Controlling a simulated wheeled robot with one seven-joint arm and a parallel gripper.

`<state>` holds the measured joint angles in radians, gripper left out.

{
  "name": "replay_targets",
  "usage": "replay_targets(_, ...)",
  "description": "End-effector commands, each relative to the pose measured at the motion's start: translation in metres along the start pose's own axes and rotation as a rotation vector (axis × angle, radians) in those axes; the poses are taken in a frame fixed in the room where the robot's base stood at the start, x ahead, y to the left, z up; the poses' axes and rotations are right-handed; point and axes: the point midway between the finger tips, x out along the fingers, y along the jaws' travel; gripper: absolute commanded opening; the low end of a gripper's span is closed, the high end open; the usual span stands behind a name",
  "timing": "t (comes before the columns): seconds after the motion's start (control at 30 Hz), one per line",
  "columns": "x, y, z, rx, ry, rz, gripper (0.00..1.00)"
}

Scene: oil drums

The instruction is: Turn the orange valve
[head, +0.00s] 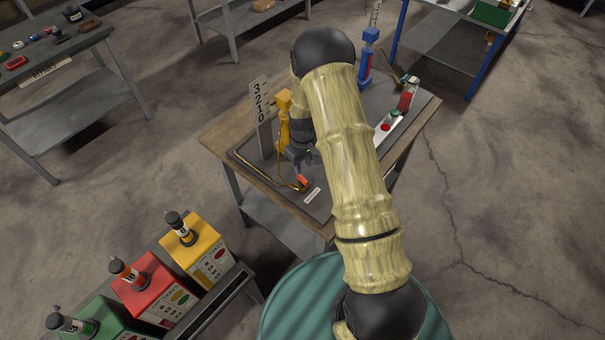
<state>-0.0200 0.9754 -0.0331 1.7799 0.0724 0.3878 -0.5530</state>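The orange valve (303,181) is a small orange piece near the front left of the dark panel on the table (240,155). It joins a thin brass pipe (268,176) that runs along the panel's left edge. My gripper (299,170) points down just above and behind the valve, very close to it. I cannot tell whether it touches the valve. The fingers are small, dark and partly merged with the valve, so their opening is unclear. My arm hides the middle of the panel.
A yellow post (284,118) and a numbered scale (260,115) stand just left of my gripper. Red (150,285) and yellow (197,245) canisters stand at front left.

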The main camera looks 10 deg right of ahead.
Motion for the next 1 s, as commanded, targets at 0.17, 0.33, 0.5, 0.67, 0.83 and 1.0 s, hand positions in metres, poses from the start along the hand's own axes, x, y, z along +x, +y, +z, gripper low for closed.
replay_targets(0.17, 0.023, -0.002, 0.0, -0.003, -0.002, -0.001, 0.33)
replay_targets(0.33, 0.044, -0.002, 0.0, -0.005, -0.002, -0.001, 0.33)
replay_targets(0.5, 0.062, -0.002, 0.0, -0.003, -0.001, -0.001, 0.33)
replay_targets(0.67, 0.071, -0.001, -0.001, -0.001, 0.001, 0.0, 0.33)
replay_targets(0.83, 0.072, -0.001, 0.0, -0.001, 0.001, 0.0, 0.33)
replay_targets(1.0, 0.072, -0.001, 0.0, -0.001, 0.001, 0.0, 0.19)
